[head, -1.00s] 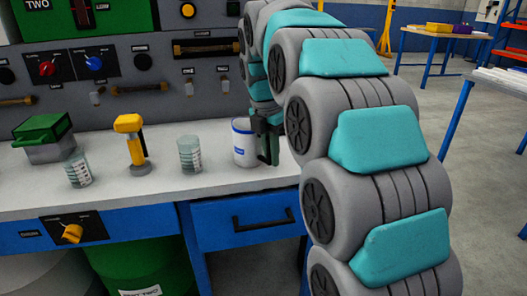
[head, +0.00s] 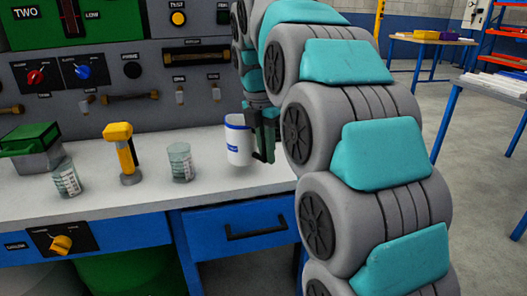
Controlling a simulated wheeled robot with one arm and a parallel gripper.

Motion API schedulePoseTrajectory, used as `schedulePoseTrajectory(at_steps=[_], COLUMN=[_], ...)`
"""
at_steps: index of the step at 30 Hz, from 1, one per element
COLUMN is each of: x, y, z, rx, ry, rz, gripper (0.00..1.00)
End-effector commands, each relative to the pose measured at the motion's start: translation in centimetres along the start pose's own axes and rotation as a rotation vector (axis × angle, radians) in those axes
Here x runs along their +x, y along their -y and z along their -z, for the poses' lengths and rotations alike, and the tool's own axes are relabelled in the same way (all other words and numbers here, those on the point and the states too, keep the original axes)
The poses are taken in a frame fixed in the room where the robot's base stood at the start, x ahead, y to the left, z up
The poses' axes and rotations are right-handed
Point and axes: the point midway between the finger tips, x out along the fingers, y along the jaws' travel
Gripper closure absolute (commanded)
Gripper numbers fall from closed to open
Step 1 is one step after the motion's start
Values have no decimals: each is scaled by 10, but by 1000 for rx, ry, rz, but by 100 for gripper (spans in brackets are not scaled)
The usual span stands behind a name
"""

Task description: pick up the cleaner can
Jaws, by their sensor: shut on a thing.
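The cleaner can (head: 238,142) is a white cylinder with blue bands and a dark top opening, near the right end of the white worktop. My gripper (head: 258,138) is dark green and black and comes down from above at the can's right side. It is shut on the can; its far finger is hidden. The can is slightly tilted, and its base looks a little above the worktop.
On the worktop (head: 120,205) stand two clear beakers, one (head: 180,163) left of the can and one (head: 66,180) farther left. A yellow-handled tool (head: 122,152) stands between them. A green-lidded box (head: 33,147) is at the left. A control panel (head: 130,70) rises behind.

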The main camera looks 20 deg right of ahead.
Motion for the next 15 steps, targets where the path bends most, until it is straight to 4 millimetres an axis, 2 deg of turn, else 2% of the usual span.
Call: schedulePoseTrajectory(at_steps=[15], x=[-8], y=[55], z=[23], rx=[-1], ry=[0], rz=[-1], gripper=[100])
